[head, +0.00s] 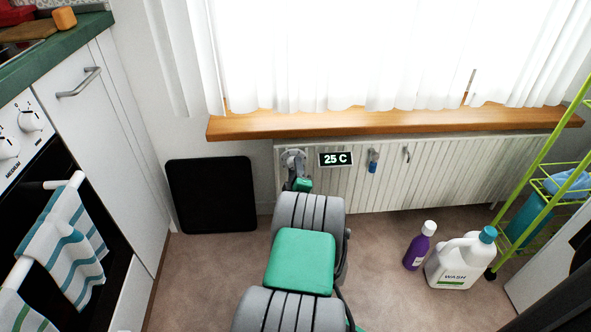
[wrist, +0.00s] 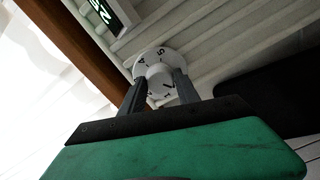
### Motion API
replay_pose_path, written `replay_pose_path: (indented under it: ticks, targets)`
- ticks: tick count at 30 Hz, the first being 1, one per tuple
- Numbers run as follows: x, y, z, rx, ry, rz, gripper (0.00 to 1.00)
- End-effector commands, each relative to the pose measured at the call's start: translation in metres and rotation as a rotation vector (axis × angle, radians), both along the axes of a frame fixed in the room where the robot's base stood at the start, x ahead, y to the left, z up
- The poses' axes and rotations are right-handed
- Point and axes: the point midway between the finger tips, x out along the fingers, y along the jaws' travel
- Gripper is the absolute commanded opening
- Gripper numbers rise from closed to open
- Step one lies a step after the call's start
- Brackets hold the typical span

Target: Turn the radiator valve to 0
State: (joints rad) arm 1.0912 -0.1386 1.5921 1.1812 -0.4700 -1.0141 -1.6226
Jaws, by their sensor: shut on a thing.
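The radiator valve (wrist: 158,68) is a round white knob with dark numbers on its face, seen in the wrist view. Marks like 4 and 5 show near its upper rim, and its pointer setting is too small to read. My gripper (wrist: 160,88) has its two grey fingers on either side of the knob's raised middle, shut on it. In the head view my gripper (head: 294,162) is at the left end of the white radiator (head: 440,170), and my arm hides most of the valve there.
A display (head: 335,159) reading 25 C is on the radiator, right of my gripper. A wooden sill (head: 400,122) runs above. A black panel (head: 211,195) leans at left. A purple bottle (head: 420,246) and a white jug (head: 460,260) stand on the floor at right.

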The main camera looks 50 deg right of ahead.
Motion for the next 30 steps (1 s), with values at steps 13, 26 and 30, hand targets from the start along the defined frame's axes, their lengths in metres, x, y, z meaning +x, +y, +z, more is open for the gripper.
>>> replay_pose_path:
  ticks: [13, 26, 30]
  targets:
    - [0.0, 0.0, -0.001, 0.002, 0.001, 0.0, 0.57]
    - [-0.013, 0.012, 0.001, 0.003, 0.001, -0.002, 0.59]
    - [-0.033, 0.034, -0.002, 0.004, 0.0, -0.005, 0.59]
